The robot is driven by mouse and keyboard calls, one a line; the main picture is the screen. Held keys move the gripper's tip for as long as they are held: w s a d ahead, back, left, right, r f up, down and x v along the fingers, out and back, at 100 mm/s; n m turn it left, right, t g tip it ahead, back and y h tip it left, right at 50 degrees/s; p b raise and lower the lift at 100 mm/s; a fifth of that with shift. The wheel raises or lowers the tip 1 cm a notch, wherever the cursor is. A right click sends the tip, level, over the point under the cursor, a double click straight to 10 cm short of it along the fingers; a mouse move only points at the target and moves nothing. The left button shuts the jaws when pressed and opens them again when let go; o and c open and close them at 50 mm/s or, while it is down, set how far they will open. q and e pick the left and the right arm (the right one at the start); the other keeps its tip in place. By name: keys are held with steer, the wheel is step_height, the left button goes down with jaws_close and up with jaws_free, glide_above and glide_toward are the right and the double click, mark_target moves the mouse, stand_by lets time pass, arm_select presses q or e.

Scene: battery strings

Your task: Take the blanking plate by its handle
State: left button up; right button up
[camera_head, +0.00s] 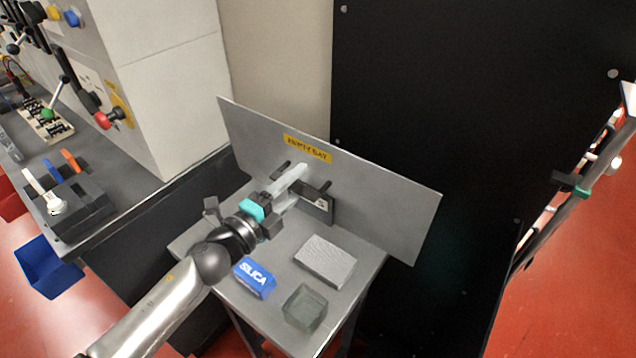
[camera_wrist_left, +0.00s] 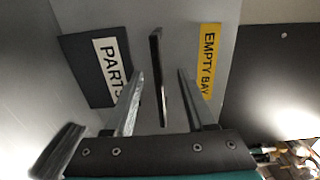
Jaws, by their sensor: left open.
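The blanking plate (camera_head: 395,205) is a wide grey sheet standing upright and slanted on a small grey table, with a yellow "EMPTY BAY" label (camera_head: 307,148) on its face. Its dark bar handle (camera_wrist_left: 157,62) stands out from the plate and is partly hidden by my fingers in the head view. My left gripper (camera_head: 292,182) is at the handle. In the left wrist view its two fingers are open, one on each side of the handle, with a gap on both sides. My right gripper is not seen.
A dark "PARTS" sign (camera_wrist_left: 100,65) is close beside the fingers. On the table (camera_head: 272,318) are a blue SILICA pack (camera_head: 254,278), a grey block (camera_head: 325,261) and a clear box (camera_head: 304,308). A black cabinet (camera_head: 430,110) stands behind, to the right.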

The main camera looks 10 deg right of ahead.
arm_select(q)
steer(key=shift+w+d, duration=0.15)
steer(key=shift+c, duration=0.2)
jaws_close()
stand_by(0.5)
steer(key=shift+f, duration=0.15)
stand_by(0.8)
steer(key=shift+r, duration=0.2)
steer(key=shift+w+r+p, duration=0.15)
steer(key=shift+r+p, duration=0.25)
steer(key=shift+p, duration=0.1)
